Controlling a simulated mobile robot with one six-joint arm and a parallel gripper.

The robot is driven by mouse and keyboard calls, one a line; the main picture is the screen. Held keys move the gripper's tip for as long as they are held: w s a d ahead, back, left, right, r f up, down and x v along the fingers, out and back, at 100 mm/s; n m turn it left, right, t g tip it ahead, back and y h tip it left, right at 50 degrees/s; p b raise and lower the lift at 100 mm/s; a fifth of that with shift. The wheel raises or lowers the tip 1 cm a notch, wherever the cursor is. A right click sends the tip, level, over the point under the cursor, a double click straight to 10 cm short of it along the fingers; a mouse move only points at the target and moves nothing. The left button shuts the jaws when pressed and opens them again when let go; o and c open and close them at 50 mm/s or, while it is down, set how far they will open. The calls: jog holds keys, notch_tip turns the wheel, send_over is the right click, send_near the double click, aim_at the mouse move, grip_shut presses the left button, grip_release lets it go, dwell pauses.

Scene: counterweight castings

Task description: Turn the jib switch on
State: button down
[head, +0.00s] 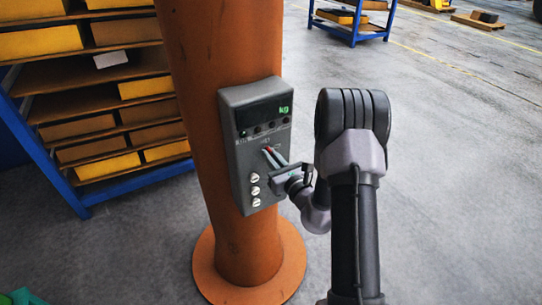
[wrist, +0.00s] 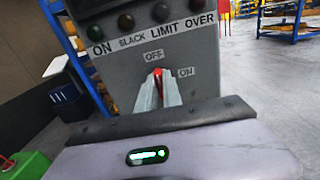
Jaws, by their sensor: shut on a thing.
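The grey control box (head: 246,150) is fixed to an orange column, with a dark display marked "kg" at its top. The jib switch is a small red lever (wrist: 157,72) on the box face, between the labels OFF, above it, and ON, to its right, in the wrist view. My gripper (head: 272,156) reaches the box from the right, and its two pale fingers (wrist: 158,92) are shut on the red lever. The lever points up, close to OFF. Its lower part is hidden between the fingers.
Indicator lamps (wrist: 160,13) line the box above the switch. A blue rack (head: 110,110) with yellow bins stands left of the orange column (head: 205,45). The floor to the right is open.

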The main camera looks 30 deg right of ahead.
jog(key=shift+d+f+m+p, duration=0.15)
jog(key=shift+m+p, duration=1.75)
jog(key=shift+m, duration=2.4)
jog(key=shift+d+m+p, duration=0.1)
jog(key=shift+m+p, duration=1.75)
jog(key=shift+m, duration=2.75)
jog(key=c, duration=1.5)
grip_release()
jog(key=shift+s, duration=0.1)
